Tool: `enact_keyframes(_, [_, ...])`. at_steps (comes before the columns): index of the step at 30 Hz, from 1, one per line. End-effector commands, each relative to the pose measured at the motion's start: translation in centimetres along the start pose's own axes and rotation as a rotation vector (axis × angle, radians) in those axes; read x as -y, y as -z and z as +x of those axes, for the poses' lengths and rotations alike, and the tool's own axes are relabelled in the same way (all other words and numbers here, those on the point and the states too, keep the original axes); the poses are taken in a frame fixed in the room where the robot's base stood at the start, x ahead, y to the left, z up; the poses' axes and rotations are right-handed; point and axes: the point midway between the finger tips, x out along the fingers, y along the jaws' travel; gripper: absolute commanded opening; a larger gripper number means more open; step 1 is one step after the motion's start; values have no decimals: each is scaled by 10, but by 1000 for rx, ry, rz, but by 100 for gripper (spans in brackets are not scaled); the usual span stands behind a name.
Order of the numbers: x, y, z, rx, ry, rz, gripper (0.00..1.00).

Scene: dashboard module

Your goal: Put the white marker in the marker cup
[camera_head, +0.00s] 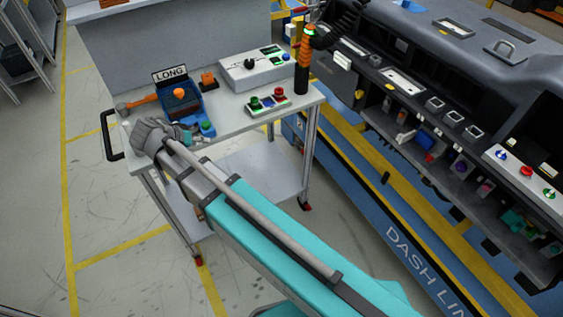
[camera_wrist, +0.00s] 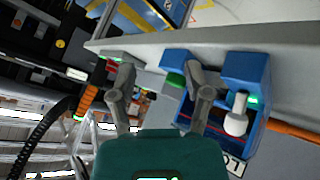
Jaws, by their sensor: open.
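My gripper (camera_head: 155,138) is at the front left of a grey cart top, beside a blue unit (camera_head: 196,107). In the wrist view my gripper (camera_wrist: 158,75) has its two grey fingers spread apart with nothing between them. The blue unit (camera_wrist: 250,70) is at the right there, with a white round-ended piece (camera_wrist: 236,122) on it; I cannot tell whether this is the white marker. I cannot make out a white marker or a marker cup for certain in either view. My gripper and arm hide part of the cart's front edge.
On the cart are a LONG sign (camera_head: 171,73), an orange-handled tool (camera_head: 137,104), a white control box (camera_head: 257,68), a small button panel (camera_head: 268,103) and an orange-black post (camera_head: 303,62). The dashboard module (camera_head: 440,110) stands at the right.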

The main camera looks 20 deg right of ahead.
Motion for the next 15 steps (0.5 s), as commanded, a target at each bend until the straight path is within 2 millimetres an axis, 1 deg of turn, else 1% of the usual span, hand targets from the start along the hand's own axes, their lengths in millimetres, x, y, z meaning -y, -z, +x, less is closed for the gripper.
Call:
enact_keyframes(1, [-17, -3, 13, 41, 2, -16, 64])
enact_keyframes(6, [-55, -12, 45, 167, 37, -86, 64])
enact_keyframes(15, [-118, -34, 88, 359, 157, -190, 64])
